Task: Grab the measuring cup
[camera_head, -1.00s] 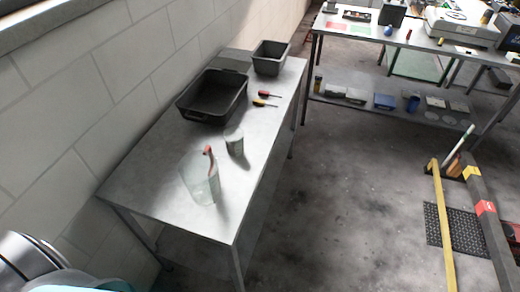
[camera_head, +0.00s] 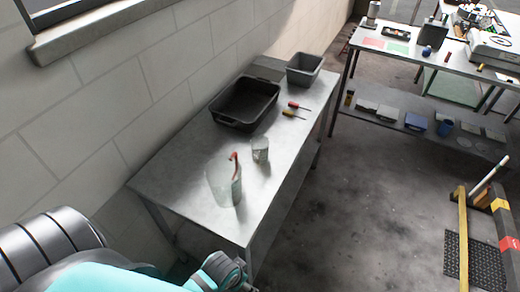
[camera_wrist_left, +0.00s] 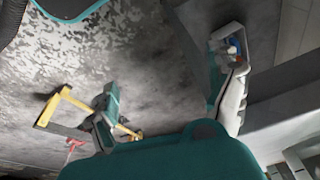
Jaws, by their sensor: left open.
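A clear, tapered measuring cup (camera_head: 222,186) stands upright near the front end of the metal workbench (camera_head: 175,178) in the head view. A red-tipped thing shows at its rim; I cannot tell whether it is inside or part of the cup. A smaller greyish cup (camera_head: 260,150) stands just behind it. My left arm comes in at the lower left, its grey and teal end low in front of the bench, apart from the cup. In the left wrist view my left gripper (camera_wrist_left: 168,95) is open and empty, with its fingers spread. My right gripper is not in view.
A black tray (camera_head: 246,103) and a grey bin (camera_head: 304,69) sit farther back on the bench, with two screwdrivers (camera_head: 294,110) beside them. A block wall runs along the left side. A second table (camera_head: 415,45) stands at upper right. The floor between is mostly clear.

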